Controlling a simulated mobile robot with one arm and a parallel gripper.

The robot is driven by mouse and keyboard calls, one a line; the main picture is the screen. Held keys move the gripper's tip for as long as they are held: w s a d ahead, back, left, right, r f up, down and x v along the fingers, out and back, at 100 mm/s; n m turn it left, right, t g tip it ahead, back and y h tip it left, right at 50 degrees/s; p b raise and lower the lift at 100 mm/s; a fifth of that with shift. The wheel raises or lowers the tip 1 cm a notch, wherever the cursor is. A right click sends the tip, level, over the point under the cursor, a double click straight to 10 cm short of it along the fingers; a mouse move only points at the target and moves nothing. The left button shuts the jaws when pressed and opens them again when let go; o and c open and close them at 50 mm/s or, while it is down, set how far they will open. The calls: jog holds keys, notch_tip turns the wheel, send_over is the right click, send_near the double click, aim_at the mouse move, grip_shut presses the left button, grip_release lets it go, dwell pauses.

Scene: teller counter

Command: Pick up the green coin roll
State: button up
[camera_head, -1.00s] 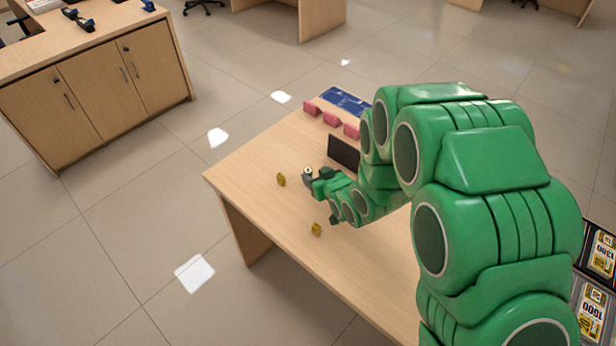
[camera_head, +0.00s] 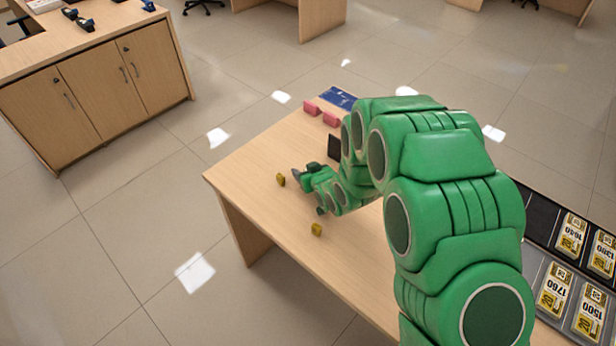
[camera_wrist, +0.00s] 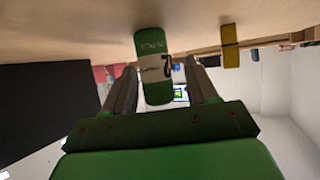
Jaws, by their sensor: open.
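The green coin roll (camera_wrist: 154,67), with a white printed band, stands on the table in the wrist view. It appears upside down there, with the table surface along the top. My gripper (camera_wrist: 161,63) is open, with one finger on each side of the roll. Narrow gaps seem to show between roll and fingers, though depth is hard to judge. In the head view my gripper (camera_head: 298,174) is low over the table, and I cannot make out the roll there; the hand seems to hide it.
A dark panel (camera_head: 334,147), pink blocks (camera_head: 331,119) and a blue item (camera_head: 338,97) are behind. A tray (camera_head: 533,275) is at right.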

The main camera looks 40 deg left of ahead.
jog(key=shift+a+f, duration=0.1)
jog(key=shift+a, duration=0.05)
grip_shut()
jog(key=shift+w, duration=0.1)
dwell(0.3)
